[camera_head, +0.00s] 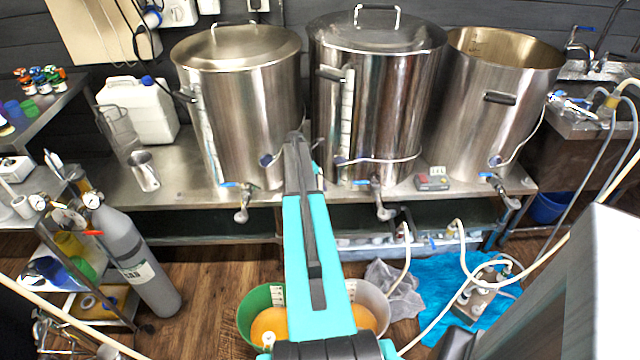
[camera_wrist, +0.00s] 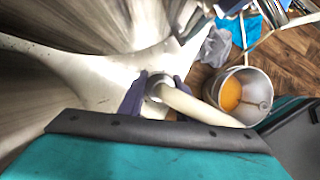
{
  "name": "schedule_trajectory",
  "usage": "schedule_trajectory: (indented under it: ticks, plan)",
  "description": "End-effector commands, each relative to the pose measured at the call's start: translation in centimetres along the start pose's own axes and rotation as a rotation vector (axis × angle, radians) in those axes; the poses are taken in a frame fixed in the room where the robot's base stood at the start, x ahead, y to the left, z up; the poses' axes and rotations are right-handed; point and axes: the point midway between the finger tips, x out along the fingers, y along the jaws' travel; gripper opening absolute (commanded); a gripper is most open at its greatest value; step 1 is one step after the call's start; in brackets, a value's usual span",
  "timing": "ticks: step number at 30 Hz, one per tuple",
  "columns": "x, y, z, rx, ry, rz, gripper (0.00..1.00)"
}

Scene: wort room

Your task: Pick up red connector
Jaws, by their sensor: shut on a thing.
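My gripper (camera_wrist: 158,90) shows its two dark purple fingers in the wrist view. They are closed on the metal-ringed end of a pale, thick tube (camera_wrist: 205,110), which runs off to the right. No red shows on this held piece, so I cannot tell if it is the red connector. In the head view my arm reaches to the bench between the left kettle (camera_head: 240,110) and the middle kettle (camera_head: 375,100). The fingers and the held piece are hidden there. A small red piece (camera_head: 92,233) shows at the top of the gas cylinder (camera_head: 140,265).
A third, open kettle (camera_head: 490,110) stands at the right. A small red and grey box (camera_head: 432,179) sits on the steel bench (camera_head: 190,190). Taps jut from the kettles' fronts. Buckets, hoses and a blue sheet (camera_head: 430,275) crowd the floor below.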

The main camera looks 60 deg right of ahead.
Motion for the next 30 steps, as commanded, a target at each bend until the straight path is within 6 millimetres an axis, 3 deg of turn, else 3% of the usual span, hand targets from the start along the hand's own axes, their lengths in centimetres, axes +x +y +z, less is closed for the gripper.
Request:
schedule_trajectory:
  ticks: [11,20,30]
  plan:
    - [-0.5,0.0,0.1,0.000,0.000,0.001,0.04]
    - [-3.2,0.1,1.2,0.000,-0.001,0.002,0.04]
    - [-3.5,-4.4,1.7,-0.001,0.000,0.000,0.04]
